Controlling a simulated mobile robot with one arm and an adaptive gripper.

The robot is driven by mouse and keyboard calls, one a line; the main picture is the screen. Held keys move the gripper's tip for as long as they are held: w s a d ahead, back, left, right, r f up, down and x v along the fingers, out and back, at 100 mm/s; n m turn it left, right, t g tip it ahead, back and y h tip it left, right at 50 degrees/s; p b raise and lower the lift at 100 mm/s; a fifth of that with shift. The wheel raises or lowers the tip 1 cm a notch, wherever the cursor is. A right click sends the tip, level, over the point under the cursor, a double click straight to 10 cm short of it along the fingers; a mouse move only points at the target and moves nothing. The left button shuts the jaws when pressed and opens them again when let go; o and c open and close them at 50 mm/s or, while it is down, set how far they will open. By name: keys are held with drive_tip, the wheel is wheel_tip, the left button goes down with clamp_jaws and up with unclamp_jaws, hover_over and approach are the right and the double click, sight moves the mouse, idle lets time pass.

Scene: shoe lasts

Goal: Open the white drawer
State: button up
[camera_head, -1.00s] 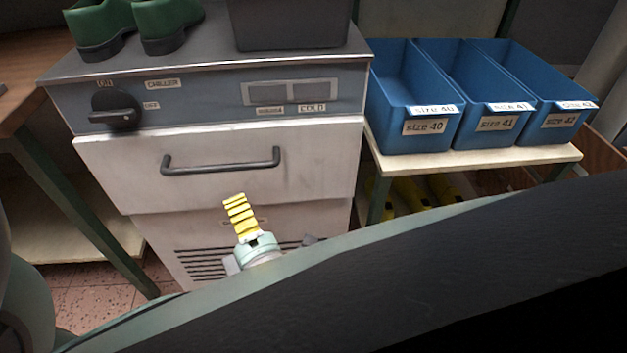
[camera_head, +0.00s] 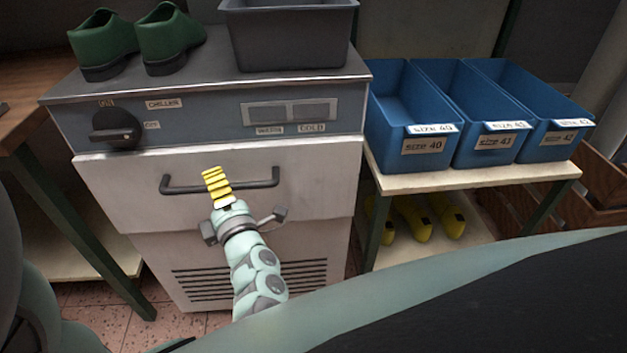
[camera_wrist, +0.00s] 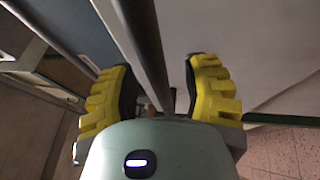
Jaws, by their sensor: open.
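The white drawer (camera_head: 308,190) is the upper front panel of the chiller cabinet, and it looks shut. Its dark bar handle (camera_head: 256,184) runs across the upper part of the panel. My gripper (camera_head: 215,180) is at the middle of the handle, its yellow fingers overlapping the bar in the head view. In the wrist view my gripper (camera_wrist: 160,95) is open, with one yellow finger on each side of the dark handle bar (camera_wrist: 148,60). The bar passes between the fingers. I cannot tell whether either finger touches it.
Green shoes (camera_head: 168,38) and a dark grey bin (camera_head: 290,35) stand on the cabinet top. A black knob (camera_head: 117,128) is on the control panel. To the right, blue bins (camera_head: 412,115) sit on a shelf (camera_head: 480,177), with yellow lasts (camera_head: 412,218) below.

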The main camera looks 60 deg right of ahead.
clamp_jaws()
drive_tip(key=shift+a, duration=0.1)
idle(0.4)
